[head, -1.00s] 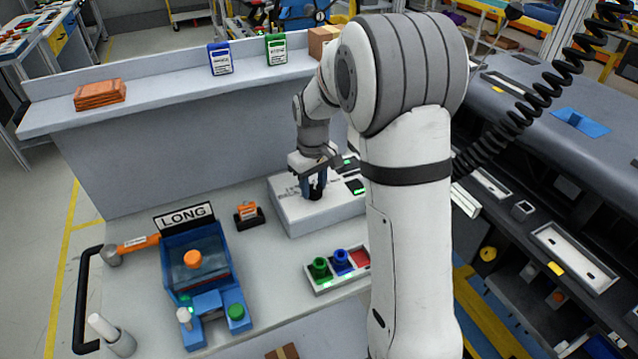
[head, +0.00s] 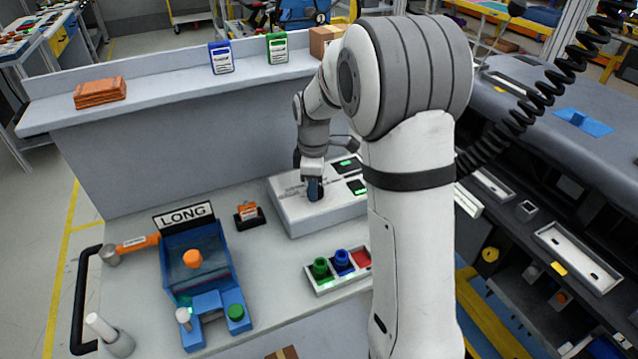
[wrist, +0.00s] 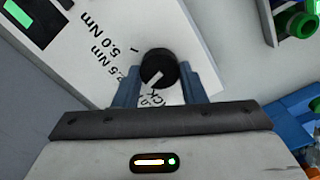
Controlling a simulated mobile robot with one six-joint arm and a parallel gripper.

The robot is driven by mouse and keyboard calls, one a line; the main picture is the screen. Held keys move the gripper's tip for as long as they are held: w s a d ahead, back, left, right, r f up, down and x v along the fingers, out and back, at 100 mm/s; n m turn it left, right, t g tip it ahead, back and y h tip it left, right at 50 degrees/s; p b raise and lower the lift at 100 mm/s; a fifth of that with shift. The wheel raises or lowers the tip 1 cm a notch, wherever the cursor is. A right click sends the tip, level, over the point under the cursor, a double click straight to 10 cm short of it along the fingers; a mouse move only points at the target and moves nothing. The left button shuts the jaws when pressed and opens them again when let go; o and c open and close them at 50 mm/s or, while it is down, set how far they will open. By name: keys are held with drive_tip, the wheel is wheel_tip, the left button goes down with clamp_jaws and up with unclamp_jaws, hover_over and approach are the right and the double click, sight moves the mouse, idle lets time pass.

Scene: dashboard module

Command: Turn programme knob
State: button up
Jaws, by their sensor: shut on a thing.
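The programme knob (wrist: 160,67) is round and black with a white pointer line, on a white panel box (head: 290,214). In the wrist view its pointer aims down and left, towards printing partly covered by a finger. Labels reading 5.0 Nm and 2.5 Nm (wrist: 108,62) stand to its left. My gripper (wrist: 168,80) has its two blue fingers on either side of the knob, shut on it. In the head view my gripper (head: 314,190) points down onto the box, and the knob is hidden behind the fingers.
A blue fixture (head: 204,255) with a LONG sign stands at left. A tray (head: 325,287) with green and blue parts sits in front of the box. A small orange-topped holder (head: 249,215) is left of the box. Green-lit displays (head: 347,163) show on the box's right side.

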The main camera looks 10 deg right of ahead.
drive_tip(key=shift+w+d+r+n, duration=0.15)
drive_tip(key=shift+d+n, duration=0.05)
drive_tip(key=shift+n, duration=0.2)
drive_tip(key=o, duration=0.9)
drive_tip(key=shift+d, duration=0.1)
drive_tip(key=shift+c, duration=0.2)
drive_tip(key=shift+o, duration=0.7)
wheel_tip(320, 180, up, 8)
drive_tip(key=shift+f, duration=0.15)
